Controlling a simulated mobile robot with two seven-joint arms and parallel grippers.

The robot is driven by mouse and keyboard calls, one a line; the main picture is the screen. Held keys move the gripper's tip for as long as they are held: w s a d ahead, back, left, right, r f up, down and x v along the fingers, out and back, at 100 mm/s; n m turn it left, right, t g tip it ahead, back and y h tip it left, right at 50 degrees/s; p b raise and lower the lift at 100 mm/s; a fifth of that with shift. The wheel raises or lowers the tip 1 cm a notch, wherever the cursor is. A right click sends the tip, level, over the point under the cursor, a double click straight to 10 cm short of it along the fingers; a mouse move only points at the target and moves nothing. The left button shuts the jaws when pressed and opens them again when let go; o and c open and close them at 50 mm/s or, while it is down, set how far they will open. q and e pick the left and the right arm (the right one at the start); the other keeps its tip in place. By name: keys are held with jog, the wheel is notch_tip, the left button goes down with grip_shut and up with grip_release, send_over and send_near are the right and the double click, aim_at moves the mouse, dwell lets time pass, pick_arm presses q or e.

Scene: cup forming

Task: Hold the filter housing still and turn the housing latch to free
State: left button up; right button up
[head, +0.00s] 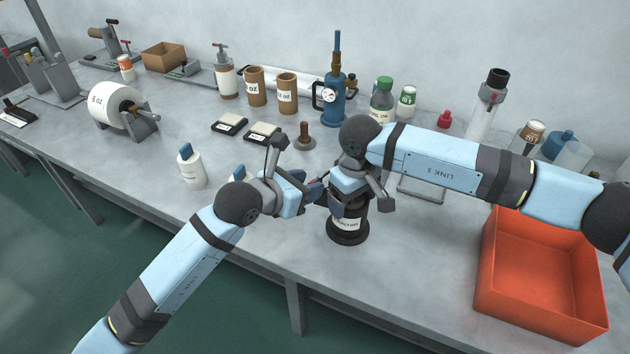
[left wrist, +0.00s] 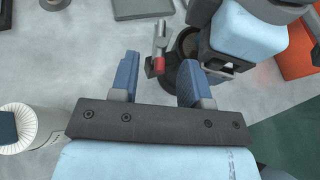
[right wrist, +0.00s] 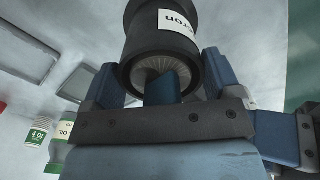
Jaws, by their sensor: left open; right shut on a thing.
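The filter housing (head: 347,226) is a dark cylinder with a white label, upright on the bench. In the right wrist view the housing (right wrist: 152,50) shows a pleated inside, and my right gripper (head: 349,204) is shut on it, a finger on each side. The housing latch (left wrist: 160,40), a grey lever with a red tip, shows beside the housing in the left wrist view. My left gripper (head: 318,188) is open, its two blue fingers on either side of the latch with gaps visible. The housing's upper part is hidden by my right gripper in the head view.
An orange bin (head: 535,285) stands at the right front. A brown-topped plunger (head: 304,138), black pads (head: 263,133) and a blue pump (head: 332,100) stand behind. Bench is clear in front.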

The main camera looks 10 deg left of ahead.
pick_arm(q)
jog(key=v, duration=0.8)
jog(key=shift+s+a, duration=0.2)
jog(key=shift+s, duration=0.05)
jog(key=shift+o, duration=0.4)
jog(key=shift+d+r, duration=0.1)
jog(key=s+d+f+g+h, duration=0.1)
jog(key=s+d+g+h, duration=0.25)
jog(key=d, duration=0.25)
jog(key=n+g+h, duration=0.1)
jog(key=n+h, duration=0.4)
jog(key=n, duration=2.4)
send_near(326, 182)
jog(key=s+a+r, duration=0.2)
jog(key=s+a, duration=0.2)
jog(key=x, duration=1.2)
jog(key=shift+w+a+r+n, duration=0.2)
jog(key=shift+w+n, duration=0.1)
